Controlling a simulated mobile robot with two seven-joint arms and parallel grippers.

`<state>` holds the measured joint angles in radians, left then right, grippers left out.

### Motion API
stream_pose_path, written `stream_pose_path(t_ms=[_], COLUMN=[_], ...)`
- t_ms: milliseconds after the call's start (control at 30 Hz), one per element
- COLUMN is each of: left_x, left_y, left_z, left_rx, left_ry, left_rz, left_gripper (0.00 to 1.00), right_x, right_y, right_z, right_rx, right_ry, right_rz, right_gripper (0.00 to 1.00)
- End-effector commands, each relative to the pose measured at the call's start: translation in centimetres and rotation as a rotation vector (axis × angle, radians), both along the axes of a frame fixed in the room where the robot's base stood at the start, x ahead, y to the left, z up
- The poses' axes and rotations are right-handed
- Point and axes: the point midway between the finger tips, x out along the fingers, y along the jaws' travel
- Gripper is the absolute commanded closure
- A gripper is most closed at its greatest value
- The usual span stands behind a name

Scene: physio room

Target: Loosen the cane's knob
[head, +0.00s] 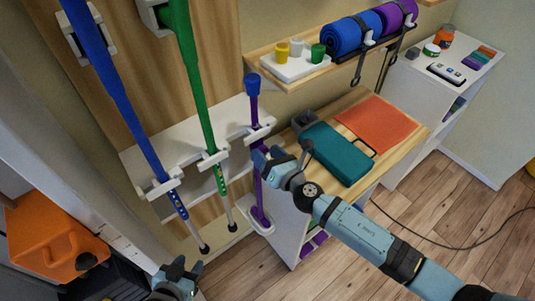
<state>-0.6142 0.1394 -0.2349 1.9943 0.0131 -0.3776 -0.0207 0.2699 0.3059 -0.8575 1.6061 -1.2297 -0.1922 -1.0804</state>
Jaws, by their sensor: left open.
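A short purple cane (254,112) with a blue cap stands upright in a white holder, its foot in a white base. Taller blue (119,91) and green (198,88) canes hang in clips to its left, with dotted lower shafts. My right gripper (267,158) is at the purple cane's middle, its fingertips overlapping the shaft in the picture. I cannot tell whether they touch or close on it. The gripper covers part of the shaft, and I cannot make out a knob. My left gripper (178,270) is open at the bottom edge, below the blue and green canes, apart from them.
A wooden-topped cabinet to the right of the purple cane holds a teal case (336,153) and an orange mat (377,124). A wall shelf (267,52) carries small pots and rolled mats. An orange box (50,238) is at lower left. A dark cable crosses the floor.

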Motion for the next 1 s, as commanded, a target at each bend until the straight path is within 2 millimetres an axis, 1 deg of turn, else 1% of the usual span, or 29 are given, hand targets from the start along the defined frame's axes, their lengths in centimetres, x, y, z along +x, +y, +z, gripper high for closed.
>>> stream_pose_path(t_ms=[167,267,367,600,700,833,1000], left_x=[0.0,0.0,0.0,0.0,0.0,0.0,0.0], left_y=[0.0,0.0,0.0,0.0,0.0,0.0,0.0], left_z=[0.0,-0.1,-0.3,-1.2,-1.7,-2.1,-2.2], left_rx=[0.0,0.0,0.0,0.001,0.001,0.001,0.001], left_ry=[0.0,0.001,0.001,0.002,0.002,0.002,0.002], left_rz=[0.0,0.0,0.0,0.0,0.0,0.0,0.0], left_gripper=[0.57,0.57,0.57,0.57,0.57,0.57,0.57], right_x=[-0.2,-1.0,-2.5,-7.1,-8.7,-10.2,-11.1], right_y=[-0.2,-0.8,-1.9,-5.1,-6.3,-7.4,-8.1], right_z=[0.0,-0.1,-0.1,-0.3,-0.3,-0.2,-0.1], right_rx=[0.0,0.0,0.0,-0.001,-0.001,-0.001,0.0], right_ry=[0.0,0.0,0.002,0.001,0.001,0.001,0.0], right_rz=[0.0,0.0,0.001,0.001,0.0,0.0,0.0], right_gripper=[0.38,0.38,0.38,0.38,0.38,0.38,0.38])
